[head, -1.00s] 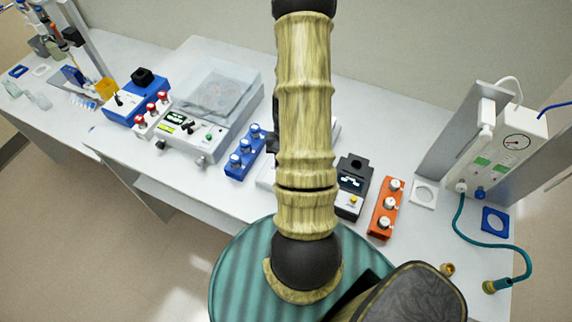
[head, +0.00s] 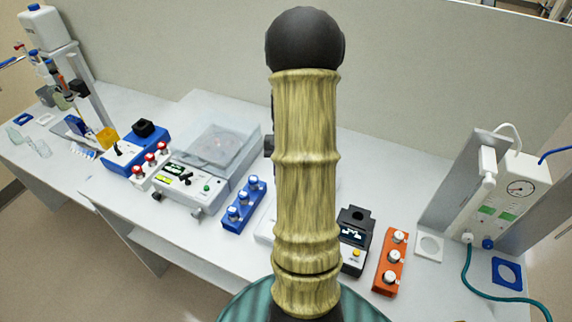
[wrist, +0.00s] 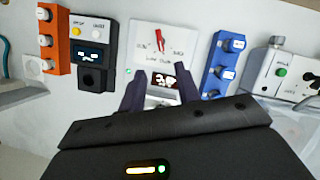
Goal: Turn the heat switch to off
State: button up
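In the wrist view a white device (wrist: 149,41) carries a red lever switch (wrist: 160,45) between two small labels too blurred to read. A lit display (wrist: 164,81) sits on the same device. I cannot confirm from the lettering that this red switch is the heat switch. My gripper (wrist: 160,92) is open and empty, its two dark fingers apart on either side of the display. The red switch appears beyond the fingertips, with no visible contact. In the head view my arm hides the gripper and most of the white device.
A blue vial rack (head: 243,205) and a black device (head: 355,233) flank the white device. An orange rack (head: 390,262) stands beside the black one. A balance (head: 205,165) with a clear cover is left; a gauge unit (head: 510,195) is right.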

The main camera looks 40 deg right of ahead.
jog(key=shift+v, duration=1.65)
jog(key=s+a+n+t+h, duration=0.1)
jog(key=a+n+t+h, duration=0.2)
jog(key=a+n, duration=0.6)
jog(key=a+t, duration=0.2)
jog(key=a, duration=1.3)
jog(key=shift+s+r+t, duration=0.3)
jog(key=shift+r+t, duration=0.1)
jog(key=shift+a, duration=0.15)
